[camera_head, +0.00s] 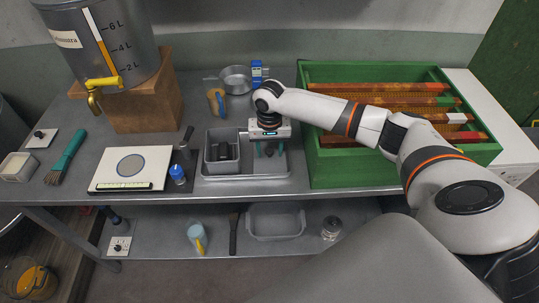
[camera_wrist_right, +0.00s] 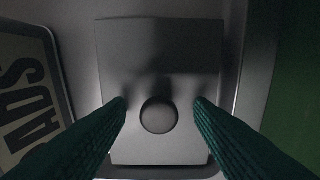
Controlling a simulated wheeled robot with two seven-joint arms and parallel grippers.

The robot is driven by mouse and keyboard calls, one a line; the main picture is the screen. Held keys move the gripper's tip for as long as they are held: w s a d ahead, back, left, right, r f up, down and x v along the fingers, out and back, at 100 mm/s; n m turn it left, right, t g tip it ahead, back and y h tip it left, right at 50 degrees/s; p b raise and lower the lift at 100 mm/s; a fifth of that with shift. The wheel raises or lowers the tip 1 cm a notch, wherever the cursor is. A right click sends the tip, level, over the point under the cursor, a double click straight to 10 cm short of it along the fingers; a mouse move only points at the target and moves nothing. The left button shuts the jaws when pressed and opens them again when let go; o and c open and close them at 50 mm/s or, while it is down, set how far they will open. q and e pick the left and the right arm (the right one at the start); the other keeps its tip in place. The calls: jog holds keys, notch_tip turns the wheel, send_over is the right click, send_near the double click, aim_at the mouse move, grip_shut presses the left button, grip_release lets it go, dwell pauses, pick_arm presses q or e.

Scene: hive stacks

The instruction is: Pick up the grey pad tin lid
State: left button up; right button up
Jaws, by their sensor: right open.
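The grey pad tin lid (camera_wrist_right: 160,60) is a flat, roughly square plate with a round knob (camera_wrist_right: 158,115) in the right wrist view. My right gripper (camera_wrist_right: 160,103) is open, its two green fingers on either side of the knob, with a gap showing at each side. A grey open tin (camera_head: 222,167) with dark contents stands on the tray to the left. My left gripper is out of view.
A green box with wooden frames (camera_head: 400,165) stands close on the right of the tray. A metal pan (camera_head: 235,79) is behind.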

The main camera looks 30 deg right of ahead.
jog(key=shift+f, duration=0.2)
grip_shut()
